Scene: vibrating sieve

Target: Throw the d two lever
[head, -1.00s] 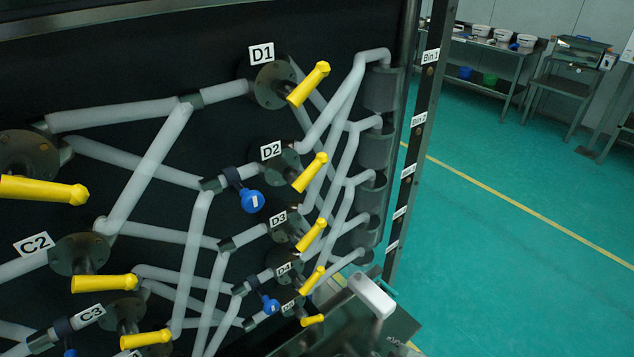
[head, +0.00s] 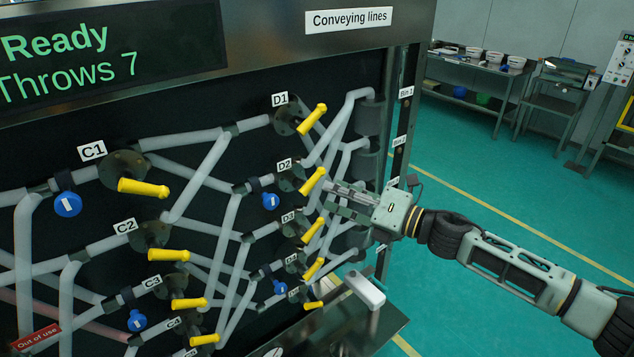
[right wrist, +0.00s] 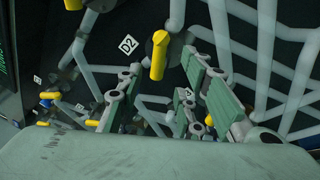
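The D2 lever (head: 314,180) is a yellow handle on a dark round flange, beside its D2 label (head: 284,164). It points up and to the right in the head view. My right gripper (head: 340,201) reaches in from the right, close to the D2 lever on its lower right. In the right wrist view the D2 lever (right wrist: 158,55) shows beyond the spread fingers (right wrist: 165,95), roughly in line with the gap between them. The gripper is open and holds nothing; I see no contact with the lever. My left gripper is not in view.
The D1 lever (head: 312,119) is above and the D3 lever (head: 313,230) below, close by. Grey pipes and blue tags surround them. The display (head: 110,50) reads "Ready" and "Throws 7". A white-topped part (head: 364,289) juts out below. Green floor (head: 500,250) lies open at right.

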